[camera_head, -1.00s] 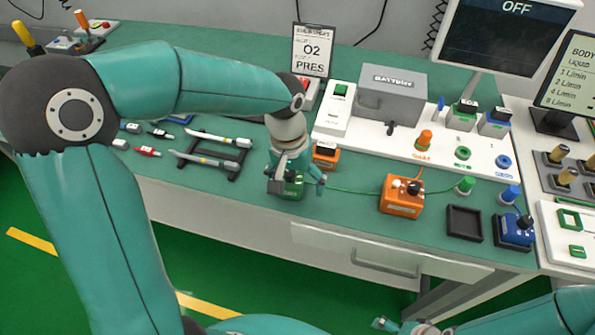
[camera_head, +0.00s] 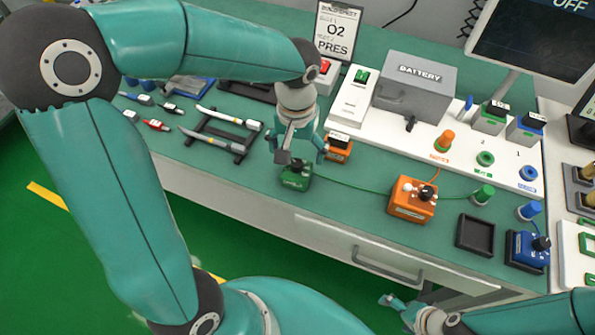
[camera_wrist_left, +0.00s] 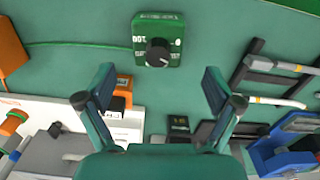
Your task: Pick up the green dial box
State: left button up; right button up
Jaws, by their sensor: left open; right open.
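The green dial box (camera_head: 295,178) stands on the green-topped bench near its front edge. A cable runs from it to the right. In the left wrist view the green dial box (camera_wrist_left: 172,28), with its black knob, lies beyond the open fingertips. My left gripper (camera_head: 302,156) is open just above and behind the box in the head view; it also shows in the left wrist view (camera_wrist_left: 158,75), with nothing between its fingers. In the head view its fingers hide part of the box top. My right gripper (camera_head: 418,312) is open and empty, low in front of the bench.
An orange box with a knob (camera_head: 411,204) stands to the right, and a smaller orange box (camera_head: 339,148) close behind the left gripper. A black tray (camera_head: 474,234) and a blue dial box (camera_head: 524,251) are further right.

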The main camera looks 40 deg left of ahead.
aim_at(297, 170)
pick_arm(q)
jog(key=shift+s+d+f, duration=0.1)
jog(key=shift+s+f, duration=0.05)
jog(key=shift+f, duration=1)
jog(key=shift+s+d+f, duration=0.1)
jog(key=shift+f, duration=1.05)
jog(key=shift+s+d+f, duration=0.1)
jog(key=shift+s+f, duration=0.05)
jog(key=shift+f, duration=1)
jog(key=c, duration=1.6)
jog(key=shift+c, duration=0.7)
jog(key=shift+r, duration=0.25)
